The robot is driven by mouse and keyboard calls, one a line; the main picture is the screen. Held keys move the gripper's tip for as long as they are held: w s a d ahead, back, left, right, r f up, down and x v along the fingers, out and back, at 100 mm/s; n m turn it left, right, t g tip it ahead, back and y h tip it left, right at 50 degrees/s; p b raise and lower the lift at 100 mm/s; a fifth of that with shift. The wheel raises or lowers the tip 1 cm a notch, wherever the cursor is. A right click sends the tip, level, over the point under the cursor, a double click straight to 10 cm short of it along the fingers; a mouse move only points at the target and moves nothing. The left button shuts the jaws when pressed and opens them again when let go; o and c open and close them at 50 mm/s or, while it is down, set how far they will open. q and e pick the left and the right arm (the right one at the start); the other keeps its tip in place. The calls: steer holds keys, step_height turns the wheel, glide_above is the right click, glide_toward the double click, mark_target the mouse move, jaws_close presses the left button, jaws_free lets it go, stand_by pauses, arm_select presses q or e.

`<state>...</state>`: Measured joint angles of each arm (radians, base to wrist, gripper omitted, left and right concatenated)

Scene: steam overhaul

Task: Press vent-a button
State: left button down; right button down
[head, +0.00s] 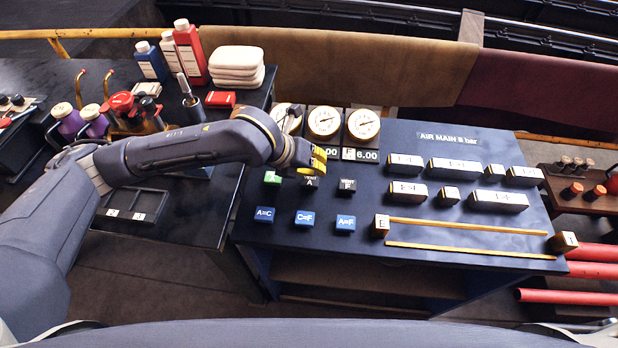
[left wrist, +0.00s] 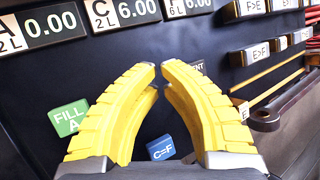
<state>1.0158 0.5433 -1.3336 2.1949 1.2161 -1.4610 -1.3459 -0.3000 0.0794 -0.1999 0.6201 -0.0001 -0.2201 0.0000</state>
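The black vent-a button (head: 309,183) is on the dark sloped panel, in the upper row, between the green FILL A button (head: 272,178) and the black vent-f button (head: 347,186). My left gripper (head: 319,160) is just above and behind the vent-a button in the head view; I cannot tell whether it touches. In the left wrist view its yellow fingers (left wrist: 159,68) converge with their tips almost together and nothing between them. They hide the vent-a button there. The FILL A button (left wrist: 68,118) shows left of the fingers. My right gripper is not in view.
Blue buttons, A=C (head: 265,214), C=F (head: 305,219) and A=F (head: 346,223), form the row below. Round gauges (head: 324,122) and number readouts (head: 361,156) stand behind the buttons. Labelled blocks (head: 455,166) cover the panel's right side. Bottles (head: 190,52) stand at the back left.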

mark_target(315, 176)
arm_select(q)
steer(key=shift+r, duration=2.7)
steer(key=shift+w, duration=0.1)
